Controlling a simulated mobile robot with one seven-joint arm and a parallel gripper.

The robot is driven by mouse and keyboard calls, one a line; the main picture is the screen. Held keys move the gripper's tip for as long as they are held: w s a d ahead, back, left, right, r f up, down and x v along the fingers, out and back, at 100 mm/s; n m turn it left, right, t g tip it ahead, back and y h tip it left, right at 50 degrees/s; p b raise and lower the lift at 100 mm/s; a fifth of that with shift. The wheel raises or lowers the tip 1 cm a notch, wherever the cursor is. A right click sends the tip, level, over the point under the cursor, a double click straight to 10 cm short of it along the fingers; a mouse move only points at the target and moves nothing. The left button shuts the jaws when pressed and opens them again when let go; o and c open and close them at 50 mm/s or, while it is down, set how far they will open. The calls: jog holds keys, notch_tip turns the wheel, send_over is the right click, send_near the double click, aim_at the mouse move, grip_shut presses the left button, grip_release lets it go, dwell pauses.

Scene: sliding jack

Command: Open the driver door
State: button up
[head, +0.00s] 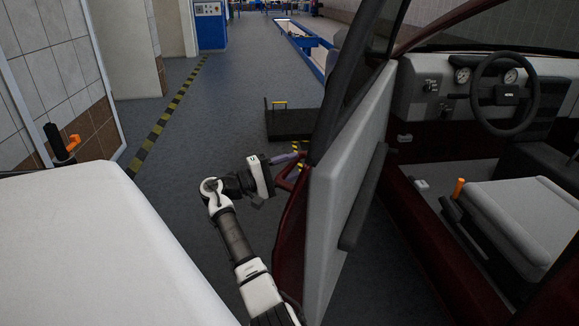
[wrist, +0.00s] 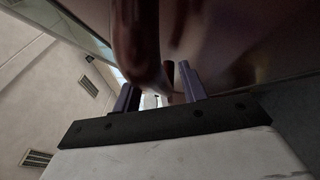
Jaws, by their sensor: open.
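The driver door (head: 345,190) of the dark red car stands swung out from the body, with its grey inner panel facing right and the cabin open beside it. A dark red loop handle (head: 291,174) sticks out from its outer side. My gripper (head: 292,158) is at this handle, on the outer side of the door. In the wrist view my gripper's two purple fingers (wrist: 158,90) are apart, and the handle (wrist: 138,45) curves down close in front of them. Whether the handle touches a finger is hard to tell.
The cabin shows a steering wheel (head: 505,93) and a grey seat (head: 525,215) at right. A white surface (head: 90,250) fills the lower left. A dark low cart (head: 290,123) stands on the floor beyond the door. Grey floor (head: 215,110) is clear at left of it.

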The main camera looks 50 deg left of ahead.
jog(key=b+v, duration=0.1)
jog(key=v, duration=1.3)
